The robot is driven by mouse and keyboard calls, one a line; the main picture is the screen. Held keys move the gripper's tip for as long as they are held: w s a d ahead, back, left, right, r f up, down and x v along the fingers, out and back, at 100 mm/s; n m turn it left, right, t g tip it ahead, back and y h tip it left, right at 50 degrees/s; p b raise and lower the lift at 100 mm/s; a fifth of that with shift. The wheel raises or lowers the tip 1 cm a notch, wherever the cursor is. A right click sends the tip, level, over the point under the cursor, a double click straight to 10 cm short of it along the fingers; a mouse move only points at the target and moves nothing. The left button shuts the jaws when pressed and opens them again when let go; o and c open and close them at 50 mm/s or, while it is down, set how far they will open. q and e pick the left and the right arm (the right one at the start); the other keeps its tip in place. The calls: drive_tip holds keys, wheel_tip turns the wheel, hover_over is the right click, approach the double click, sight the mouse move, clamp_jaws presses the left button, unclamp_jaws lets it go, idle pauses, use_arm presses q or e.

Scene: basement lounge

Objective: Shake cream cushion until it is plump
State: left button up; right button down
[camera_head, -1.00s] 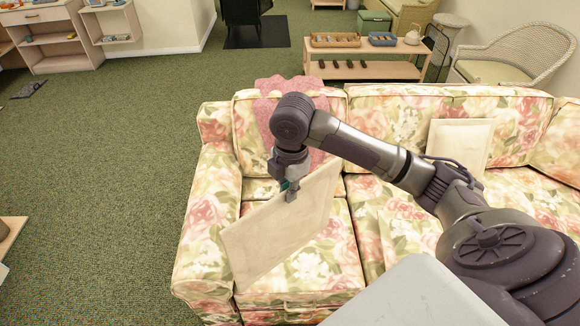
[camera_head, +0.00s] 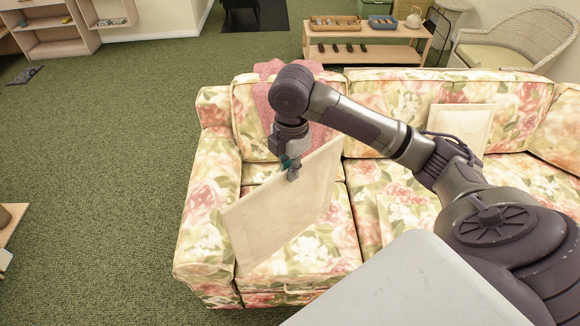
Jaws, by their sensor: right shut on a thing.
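A cream cushion (camera_head: 283,222) hangs tilted over the left seat of the floral sofa (camera_head: 205,190). My right gripper (camera_head: 292,172) is shut on the cushion's upper edge, with one finger in front of its face. From this angle I cannot tell whether the cushion's lower corner touches the seat. A second cream cushion (camera_head: 462,130) leans on the sofa's backrest to the right, partly hidden by my arm. Another pale cushion (camera_head: 397,222) lies on the right seat, mostly hidden. My left gripper is not in view.
A pink throw (camera_head: 262,100) drapes over the backrest behind my arm. A low wooden shelf (camera_head: 365,62) with trays and a wicker chair (camera_head: 515,40) stand behind the sofa. The green carpet at left is mostly clear.

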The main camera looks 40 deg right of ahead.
wheel_tip(320, 180, up, 2)
drive_tip(key=shift+w+r, duration=0.1)
drive_tip(key=shift+r, duration=0.4)
drive_tip(key=f, duration=0.4)
drive_tip(key=shift+s+f, duration=0.25)
drive_tip(key=shift+w+r, duration=0.1)
drive_tip(key=shift+r, duration=0.25)
